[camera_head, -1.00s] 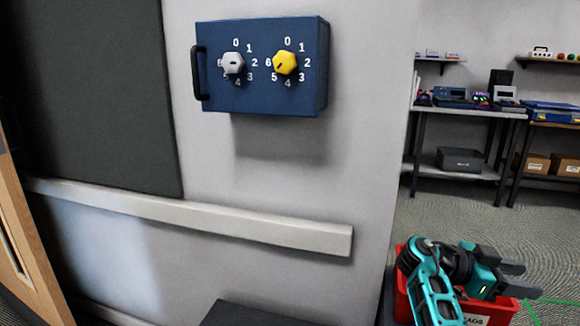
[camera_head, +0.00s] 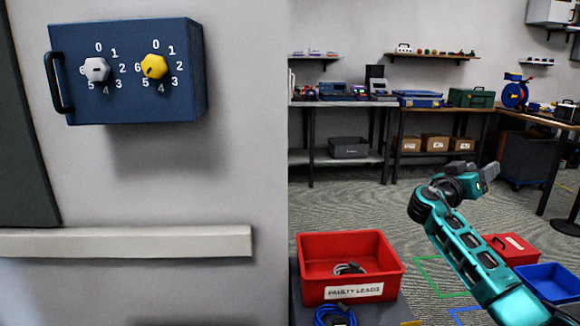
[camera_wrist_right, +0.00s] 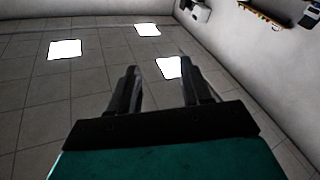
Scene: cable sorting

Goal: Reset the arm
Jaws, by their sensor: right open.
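My right arm is teal and black and comes in from the lower right of the head view. Its right gripper (camera_head: 492,172) is raised in the air, clear of the bins, with its fingers pointing away to the right. In the right wrist view the two dark fingers (camera_wrist_right: 160,92) are apart with nothing between them. That view looks toward the ceiling with bright light panels. My left gripper does not show in any view.
A red bin (camera_head: 312,285) labelled "FAULTY LEADS" holds some cables. A blue cable (camera_head: 334,316) lies in front of it. A red box (camera_head: 520,250) and a blue bin (camera_head: 560,281) are at the right. A blue wall box (camera_head: 130,105) with two dials hangs at the left.

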